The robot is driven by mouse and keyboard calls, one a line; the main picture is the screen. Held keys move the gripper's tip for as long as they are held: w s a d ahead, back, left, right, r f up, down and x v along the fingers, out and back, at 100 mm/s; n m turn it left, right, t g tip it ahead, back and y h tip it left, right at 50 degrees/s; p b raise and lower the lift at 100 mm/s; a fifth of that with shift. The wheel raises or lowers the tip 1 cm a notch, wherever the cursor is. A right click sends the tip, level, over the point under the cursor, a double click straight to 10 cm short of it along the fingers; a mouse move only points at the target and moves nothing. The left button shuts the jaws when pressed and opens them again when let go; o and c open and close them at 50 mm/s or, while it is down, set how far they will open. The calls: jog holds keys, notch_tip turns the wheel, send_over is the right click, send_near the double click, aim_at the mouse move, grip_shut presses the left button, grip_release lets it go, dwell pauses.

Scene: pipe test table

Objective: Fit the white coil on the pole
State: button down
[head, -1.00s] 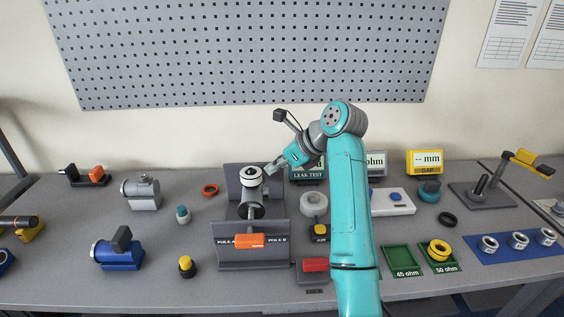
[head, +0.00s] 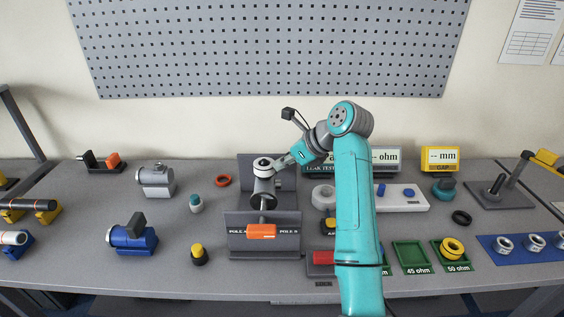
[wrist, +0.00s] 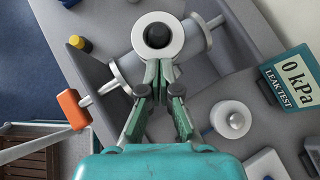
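The white coil (wrist: 138,38) is a thick ring at the top of the grey valve body (wrist: 190,45). In the wrist view the dark round top of the pole (wrist: 157,35) shows inside its hole. The white coil also shows in the head view (head: 263,162), above the upright grey body in the test fixture (head: 240,243). My gripper (wrist: 160,66) has its green fingers close together at the coil's near edge, and they appear shut on its rim. The fingers hide that edge, and I cannot tell how low the coil sits on the pole.
A white round part (head: 322,194) stands right of the fixture. The leak test display (wrist: 291,80) reads 0 kPa. The 45 ohm tray (head: 412,256) is empty; a yellow ring (head: 452,247) lies in the 50 ohm tray. An orange handle (head: 261,231) sticks out at the fixture's front.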

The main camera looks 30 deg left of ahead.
jog(key=shift+f, duration=2.25)
jog(key=shift+r, duration=1.5)
